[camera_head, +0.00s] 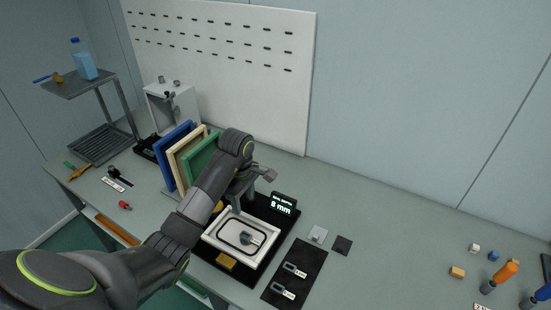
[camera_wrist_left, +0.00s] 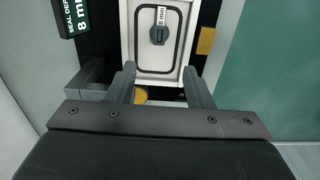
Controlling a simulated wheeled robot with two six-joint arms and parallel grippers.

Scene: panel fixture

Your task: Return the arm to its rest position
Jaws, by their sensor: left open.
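My left arm comes in from the left in the head view and reaches over the workbench. My left gripper (camera_wrist_left: 160,78) is open and empty in the left wrist view, with its two fingers apart at the near edge of a white panel (camera_wrist_left: 180,68). In the head view the gripper (camera_head: 235,198) is partly hidden by my wrist, beside the far-left part of the panel (camera_head: 217,238). The panel has a black rounded seal line and a grey piece (camera_head: 248,239) with an 8 mm label inside it. I cannot tell whether the fingers touch anything. My right gripper is not in view.
A black display (camera_head: 283,204) reads 8 mm behind the panel. Upright blue, cream and green boards (camera_head: 199,155) stand close beside my arm. A black mat (camera_head: 295,273) with labelled tools lies right of the panel.

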